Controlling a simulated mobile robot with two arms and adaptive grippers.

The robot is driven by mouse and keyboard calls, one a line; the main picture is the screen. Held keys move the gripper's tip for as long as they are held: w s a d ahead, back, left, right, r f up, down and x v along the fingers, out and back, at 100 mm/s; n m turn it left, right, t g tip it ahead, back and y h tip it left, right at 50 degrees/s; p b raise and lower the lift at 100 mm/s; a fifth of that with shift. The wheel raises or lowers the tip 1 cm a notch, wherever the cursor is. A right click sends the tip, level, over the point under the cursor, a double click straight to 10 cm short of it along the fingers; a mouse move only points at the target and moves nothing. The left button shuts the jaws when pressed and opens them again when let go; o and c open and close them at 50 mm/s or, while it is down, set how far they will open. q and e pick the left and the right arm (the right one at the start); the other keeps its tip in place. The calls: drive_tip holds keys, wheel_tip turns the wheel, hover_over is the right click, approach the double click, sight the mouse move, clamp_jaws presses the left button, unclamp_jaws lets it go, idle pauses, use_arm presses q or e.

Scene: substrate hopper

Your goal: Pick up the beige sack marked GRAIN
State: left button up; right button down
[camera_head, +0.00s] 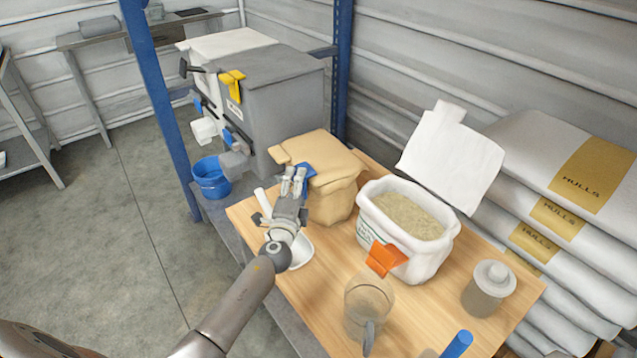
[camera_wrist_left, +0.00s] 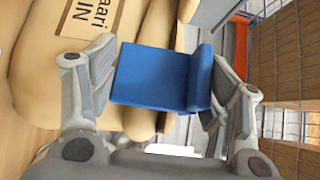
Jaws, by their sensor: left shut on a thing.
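The beige sack (camera_head: 338,172) stands on the wooden tabletop beside the white tub, its top folded over. In the left wrist view the sack (camera_wrist_left: 48,85) fills the left side, and a label (camera_wrist_left: 90,28) on it is cut off, with "IN" readable. A blue clip (camera_head: 308,169) sits at the sack's near upper edge; it also shows in the left wrist view (camera_wrist_left: 165,78). My left gripper (camera_head: 294,180) is at that edge, shut on the blue clip, with a finger on either side of it. The right gripper is not in view.
The white tub (camera_head: 436,252) of grain-like material with an orange clip (camera_head: 385,259) stands right of the sack. A clear jug (camera_head: 369,303), a lidded jar (camera_head: 489,288) and a white scoop-like dish (camera_head: 300,254) are nearby. A grey hopper machine (camera_head: 275,105) stands behind; HULLS sacks (camera_head: 560,165) are stacked right.

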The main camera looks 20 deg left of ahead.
use_arm(q)
drive_tip(key=c, duration=0.5)
drive_tip(key=shift+w+r, duration=0.1)
drive_tip(key=shift+r, duration=0.05)
clamp_jaws()
drive_tip(key=shift+r, duration=0.1)
